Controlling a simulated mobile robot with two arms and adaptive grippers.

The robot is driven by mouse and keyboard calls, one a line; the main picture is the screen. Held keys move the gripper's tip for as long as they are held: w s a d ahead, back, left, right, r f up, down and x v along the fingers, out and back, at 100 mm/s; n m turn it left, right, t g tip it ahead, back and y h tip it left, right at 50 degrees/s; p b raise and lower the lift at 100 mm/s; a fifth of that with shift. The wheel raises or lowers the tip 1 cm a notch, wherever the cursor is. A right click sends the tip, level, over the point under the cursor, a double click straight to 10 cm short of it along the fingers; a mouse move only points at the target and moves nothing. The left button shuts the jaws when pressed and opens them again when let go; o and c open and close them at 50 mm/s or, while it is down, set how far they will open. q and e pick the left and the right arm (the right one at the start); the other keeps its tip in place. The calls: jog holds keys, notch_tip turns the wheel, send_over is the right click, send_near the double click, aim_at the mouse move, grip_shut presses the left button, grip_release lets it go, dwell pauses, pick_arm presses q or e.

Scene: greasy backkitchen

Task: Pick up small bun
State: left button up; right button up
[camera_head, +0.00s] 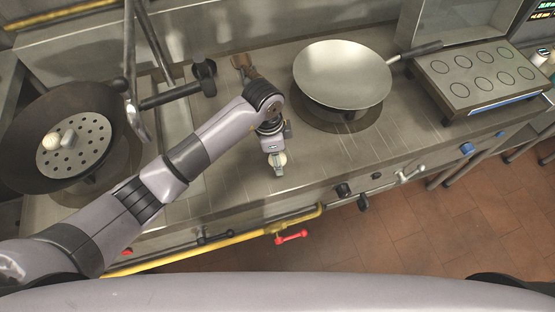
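My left arm comes in from the left. Its gripper (279,168) points down over the bare steel counter in the middle of the view. A small pale round thing, like a small bun (279,158), shows between its fingers. The fingers partly hide it. I cannot tell whether they are shut on it or only around it, or whether it touches the counter. Another pale round bun-like thing (50,141) lies on a perforated disc (88,152) in the dark wok at left, beside a small grey piece (68,138). My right gripper is not in view.
A dark wok (115,125) stands at left and a shiny steel pan (343,72) on a burner right of my gripper. A hotplate with round marks (480,75) is at the right. A yellow pipe (220,243) and knobs (343,190) line the counter front.

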pick_arm(q)
jog(key=shift+r, duration=0.1)
jog(key=c, duration=1)
